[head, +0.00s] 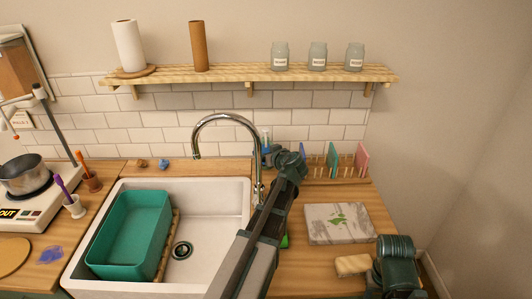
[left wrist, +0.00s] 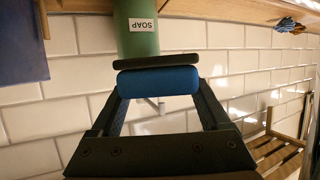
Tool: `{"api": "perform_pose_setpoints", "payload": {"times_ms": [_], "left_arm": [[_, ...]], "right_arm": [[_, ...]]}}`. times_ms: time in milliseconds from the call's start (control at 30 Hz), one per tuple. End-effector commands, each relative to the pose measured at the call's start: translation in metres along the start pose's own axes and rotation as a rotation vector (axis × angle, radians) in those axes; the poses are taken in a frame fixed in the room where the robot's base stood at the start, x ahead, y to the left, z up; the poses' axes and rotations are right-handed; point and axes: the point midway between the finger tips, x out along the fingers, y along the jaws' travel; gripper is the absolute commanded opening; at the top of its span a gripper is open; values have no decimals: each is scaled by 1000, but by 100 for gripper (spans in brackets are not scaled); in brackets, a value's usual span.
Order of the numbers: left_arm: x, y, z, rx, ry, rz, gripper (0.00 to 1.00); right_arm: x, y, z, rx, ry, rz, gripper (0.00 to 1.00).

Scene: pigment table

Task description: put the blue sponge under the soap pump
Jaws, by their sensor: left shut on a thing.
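The blue sponge (left wrist: 157,80) is between the fingertips of my left gripper (left wrist: 158,92), which is shut on it. The left wrist view looks upside down. There, a green bottle labelled SOAP (left wrist: 137,40) is right by the sponge, with a flat dark piece between them. Whether the sponge touches the bottle I cannot tell. In the head view my left gripper (head: 272,156) is at the back counter, right of the tap, and my arm mostly hides sponge and bottle. My right arm's end (head: 394,266) is at the lower right; its fingers are not clear.
The curved tap (head: 226,119) stands just left of my left gripper. The white sink (head: 217,220) holds a teal basin (head: 126,232). A rack with coloured boards (head: 335,165) is to the right. A marbled board (head: 336,224) and a tan block (head: 353,265) are on the right counter.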

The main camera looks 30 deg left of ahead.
Motion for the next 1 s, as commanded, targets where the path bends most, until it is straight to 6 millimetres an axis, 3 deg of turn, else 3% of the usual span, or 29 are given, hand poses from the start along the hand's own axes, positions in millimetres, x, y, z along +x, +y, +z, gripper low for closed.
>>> {"api": "perform_pose_setpoints", "payload": {"times_ms": [333, 367, 467, 700, 867, 1000], "left_arm": [[3, 0, 7, 0, 0, 0, 29], [3, 0, 7, 0, 0, 0, 81], [3, 0, 7, 0, 0, 0, 99], [3, 0, 7, 0, 0, 0, 100], [-2, 0, -5, 0, 0, 0, 100], [-28, -2, -7, 0, 0, 2, 100]], "right_arm": [[8, -1, 0, 0, 0, 0, 50], [8, -1, 0, 0, 0, 0, 50], [8, -1, 0, 0, 0, 0, 50], [7, -1, 0, 0, 0, 0, 50], [-5, 0, 0, 0, 0, 0, 50], [-17, 2, 1, 0, 0, 0, 50]]}}
